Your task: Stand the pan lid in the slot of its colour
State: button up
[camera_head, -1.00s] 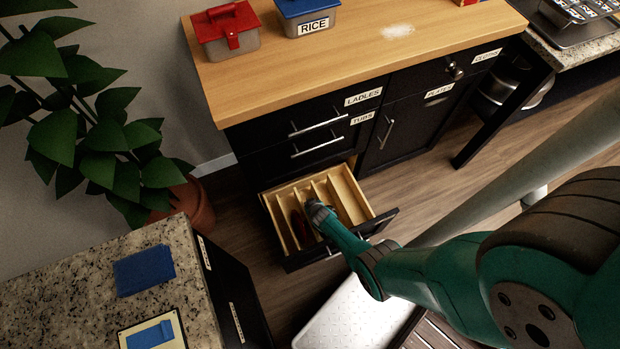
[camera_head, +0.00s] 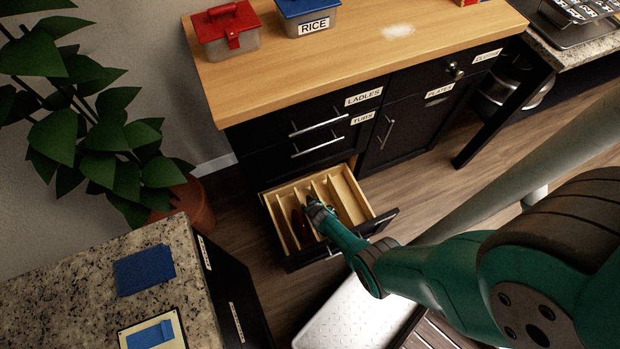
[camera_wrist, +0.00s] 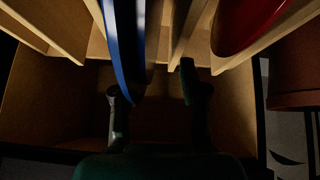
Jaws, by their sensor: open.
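The open drawer (camera_head: 377,226) has several slots between wooden dividers. A thin blue lid (camera_wrist: 123,45) stands edge-on in one slot in the wrist view. In the head view my gripper and arm largely hide it. My gripper (camera_head: 313,205) is down at the drawer; in the wrist view its fingers (camera_wrist: 150,84) are apart. The blue lid shows between them in the picture, nearer the left finger; I cannot tell whether they touch. A red lid (camera_wrist: 242,22) stands in another slot to the right, past a divider; it also shows left of my gripper in the head view (camera_head: 297,224).
The black cabinet with a wooden top (camera_head: 350,55) rises behind the drawer. A red-lidded box (camera_head: 225,32) and the RICE box (camera_head: 308,17) stand on top. A potted plant (camera_head: 195,205) is left of the drawer. A granite counter (camera_head: 90,275) is at lower left.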

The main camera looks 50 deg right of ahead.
notch_tip(320, 180, up, 10)
dwell(0.8)
jog(key=shift+a+f, duration=0.1)
dwell(0.6)
